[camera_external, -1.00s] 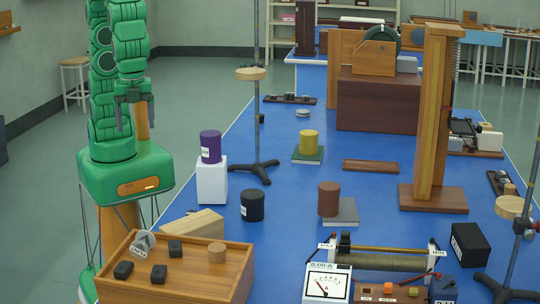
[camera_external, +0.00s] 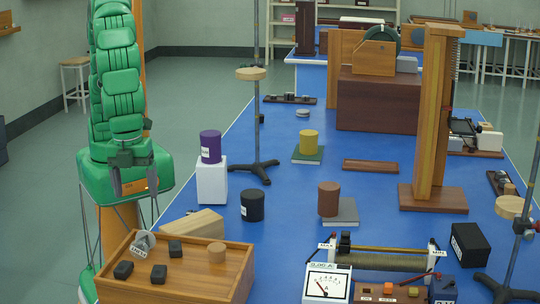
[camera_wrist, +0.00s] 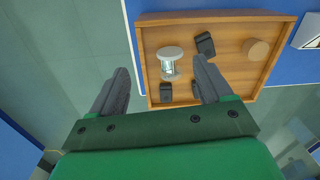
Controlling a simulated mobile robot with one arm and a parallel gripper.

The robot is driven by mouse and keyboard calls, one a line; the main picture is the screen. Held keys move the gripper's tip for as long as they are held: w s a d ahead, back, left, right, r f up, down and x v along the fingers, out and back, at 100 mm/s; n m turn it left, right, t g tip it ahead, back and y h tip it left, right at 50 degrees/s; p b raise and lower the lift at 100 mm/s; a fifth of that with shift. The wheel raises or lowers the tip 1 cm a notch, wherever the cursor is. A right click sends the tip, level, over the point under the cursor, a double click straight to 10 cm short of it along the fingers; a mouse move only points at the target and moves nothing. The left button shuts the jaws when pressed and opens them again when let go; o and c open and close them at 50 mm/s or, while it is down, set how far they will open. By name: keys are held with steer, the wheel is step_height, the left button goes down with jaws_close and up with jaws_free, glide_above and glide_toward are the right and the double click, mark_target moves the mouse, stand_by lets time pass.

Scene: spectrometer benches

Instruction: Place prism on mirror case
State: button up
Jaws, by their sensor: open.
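The prism (camera_external: 143,242), a small clear-grey piece with a white label at its front, stands on the wooden box (camera_external: 203,277) at the lower left. In the wrist view the prism (camera_wrist: 170,62) shows between the finger lines, beyond the tips. My gripper (camera_external: 135,190) is open and empty, pointing down, above and behind the prism and apart from it; the fingers (camera_wrist: 161,66) also show in the wrist view. I cannot tell for sure which thing is the mirror case; no label naming it is readable.
Several small black blocks (camera_external: 158,274) and a round wooden piece (camera_external: 217,252) share the box top. A pale wooden block (camera_external: 193,224) lies behind it. A white pedestal (camera_external: 212,183) with a purple cylinder (camera_external: 210,147) and a black cylinder (camera_external: 252,206) stand on the blue bench.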

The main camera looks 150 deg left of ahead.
glide_above(140, 241)
steer(key=s, duration=0.2)
step_height(140, 241, down, 3)
steer(key=shift+s+f+m, duration=0.1)
steer(key=shift+f+m, duration=0.1)
steer(key=shift+m, duration=0.2)
steer(key=shift+w+a+f, duration=0.1)
steer(key=shift+w+f, duration=0.1)
steer(key=shift+f, duration=1.75)
steer(key=shift+w+a+f, duration=0.1)
steer(key=shift+w+f, duration=0.1)
steer(key=shift+f, duration=1.7)
steer(key=shift+c, duration=0.3)
steer(key=c, duration=1.2)
steer(key=shift+r, duration=0.15)
